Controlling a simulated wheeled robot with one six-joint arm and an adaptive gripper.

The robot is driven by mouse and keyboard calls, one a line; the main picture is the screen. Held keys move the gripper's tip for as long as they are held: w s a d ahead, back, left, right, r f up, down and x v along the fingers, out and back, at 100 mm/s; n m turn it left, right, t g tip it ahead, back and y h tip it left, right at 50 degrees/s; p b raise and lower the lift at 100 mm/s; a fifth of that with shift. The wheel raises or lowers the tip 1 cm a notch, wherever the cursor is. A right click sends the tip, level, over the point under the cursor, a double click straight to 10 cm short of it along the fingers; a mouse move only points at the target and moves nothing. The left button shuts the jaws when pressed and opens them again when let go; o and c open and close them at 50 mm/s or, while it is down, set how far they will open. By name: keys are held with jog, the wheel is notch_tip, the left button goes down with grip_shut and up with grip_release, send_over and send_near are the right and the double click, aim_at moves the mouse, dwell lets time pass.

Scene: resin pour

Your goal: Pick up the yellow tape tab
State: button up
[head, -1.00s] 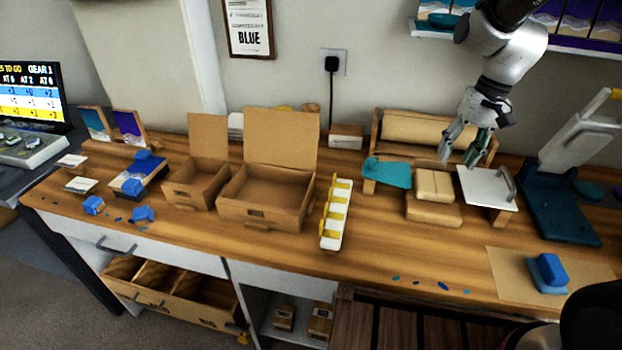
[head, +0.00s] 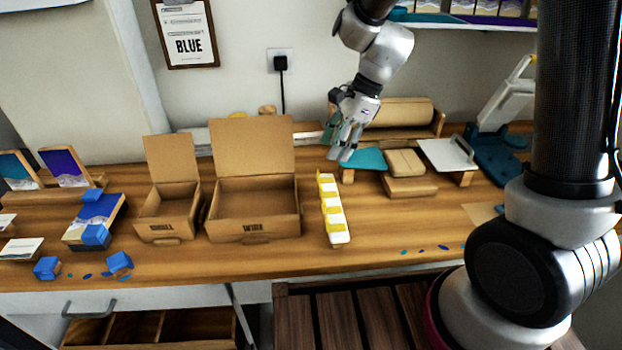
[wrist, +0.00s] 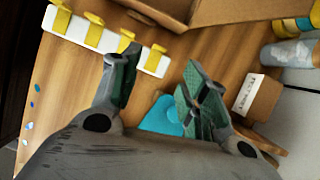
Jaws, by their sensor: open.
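Several yellow tape tabs (head: 328,188) sit in a row on a white strip holder (head: 339,228) on the bench, right of the larger cardboard box. In the wrist view the yellow tabs (wrist: 94,18) and the white holder (wrist: 73,27) show at the upper left, beyond the left finger. My gripper (head: 345,148) is open and empty, above the bench, behind and slightly right of the holder. In the wrist view the gripper's green-padded fingers (wrist: 160,85) are spread apart over the wood, with the nearest yellow tab just past the left fingertip.
The larger open cardboard box (head: 254,211) stands left of the holder, its lid upright. A teal sheet on a stand (head: 367,159) is just below my gripper. Brown parcels (head: 407,168) lie to the right. Bare wood (head: 383,222) lies right of the holder.

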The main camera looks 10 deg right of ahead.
aim_at(321, 180)
jog(key=shift+m, duration=0.9)
jog(key=x, duration=0.7)
jog(key=shift+s+a+f, duration=0.2)
jog(key=shift+a+f, duration=0.05)
jog(key=shift+a, duration=0.25)
jog(key=shift+c, duration=0.2)
jog(key=c, duration=0.7)
